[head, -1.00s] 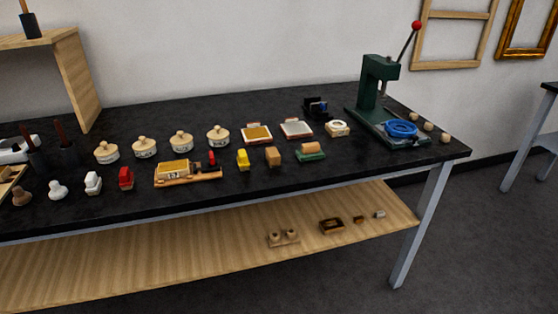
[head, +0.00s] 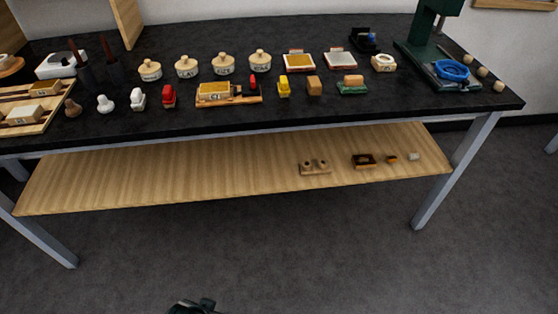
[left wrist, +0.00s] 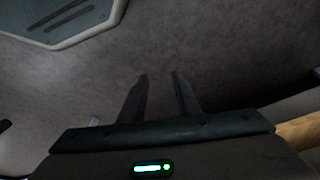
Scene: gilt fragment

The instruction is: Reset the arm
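My left gripper (left wrist: 159,76) shows in the left wrist view with its two dark fingers apart and nothing between them. It points over bare grey floor. A dark piece of my own body shows at the bottom edge of the head view; I cannot tell which part it is. My right gripper is not in view. The task names no object.
A black-topped workbench (head: 330,113) carries several lidded pots, stamps, pads, a wooden tray (head: 62,97) and a green press (head: 425,45). Its wooden lower shelf (head: 200,178) holds a few small items. The floor (head: 330,250) before it is clear.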

